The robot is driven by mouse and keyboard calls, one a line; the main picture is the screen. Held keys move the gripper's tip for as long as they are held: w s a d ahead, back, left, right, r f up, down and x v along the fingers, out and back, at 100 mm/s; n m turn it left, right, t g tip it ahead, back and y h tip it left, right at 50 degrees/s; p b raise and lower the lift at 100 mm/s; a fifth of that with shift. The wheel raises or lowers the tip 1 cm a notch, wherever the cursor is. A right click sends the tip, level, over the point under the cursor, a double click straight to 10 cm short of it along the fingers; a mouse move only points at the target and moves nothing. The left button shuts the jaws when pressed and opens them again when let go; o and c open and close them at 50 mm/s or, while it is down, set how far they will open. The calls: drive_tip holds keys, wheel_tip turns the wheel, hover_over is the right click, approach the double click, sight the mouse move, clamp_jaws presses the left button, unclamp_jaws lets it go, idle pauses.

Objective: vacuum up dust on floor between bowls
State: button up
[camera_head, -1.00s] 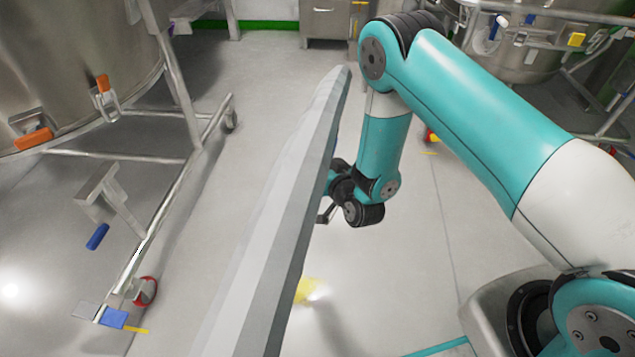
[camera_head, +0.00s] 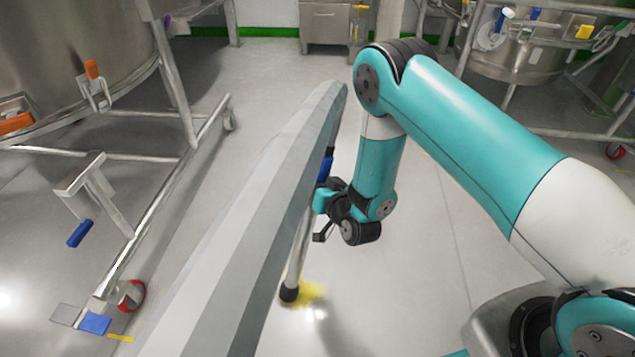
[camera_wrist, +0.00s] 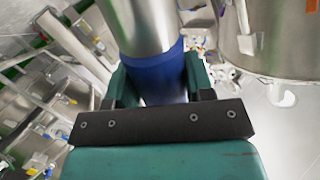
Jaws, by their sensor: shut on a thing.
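My gripper (camera_head: 326,203) is shut on the vacuum wand, a metal tube (camera_head: 302,240) with a blue band. In the wrist view, the fingers (camera_wrist: 157,88) sit on either side of the blue band (camera_wrist: 160,75). The wand slants down to a black tip (camera_head: 289,294) at the left edge of a yellow dust patch (camera_head: 308,292) on the floor. I cannot tell if the tip touches the floor. A thick grey faceted hose (camera_head: 255,225) crosses the head view and hides part of the floor. Steel bowls stand at left (camera_head: 75,55) and back right (camera_head: 525,62).
The left bowl's tubular frame (camera_head: 170,205) has a red-rimmed caster (camera_head: 132,295) near the hose. Another caster (camera_head: 614,151) stands at the right. A steel cabinet (camera_head: 325,25) is at the back. The floor right of the dust is clear.

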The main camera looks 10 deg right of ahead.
drive_tip(key=shift+f, duration=0.15)
drive_tip(key=shift+s+d+f+b, duration=0.1)
drive_tip(key=shift+d+b, duration=0.15)
drive_tip(key=shift+b, duration=0.3)
drive_tip(key=shift+s+d+b, duration=0.3)
drive_tip(key=shift+d+b, duration=0.45)
drive_tip(key=shift+b, duration=0.35)
drive_tip(key=s+d+p, duration=0.2)
drive_tip(key=d, duration=0.5)
drive_tip(key=shift+s+d+r, duration=0.2)
drive_tip(key=shift+s, duration=0.15)
drive_tip(key=shift+w, duration=0.1)
drive_tip(key=shift+w+d+p, duration=0.3)
drive_tip(key=shift+w+p, duration=0.2)
drive_tip(key=shift+w, duration=0.3)
drive_tip(key=shift+w+d+p, duration=0.25)
drive_tip(key=shift+w+p, duration=0.25)
drive_tip(key=shift+w, duration=0.25)
drive_tip(key=shift+a, duration=0.1)
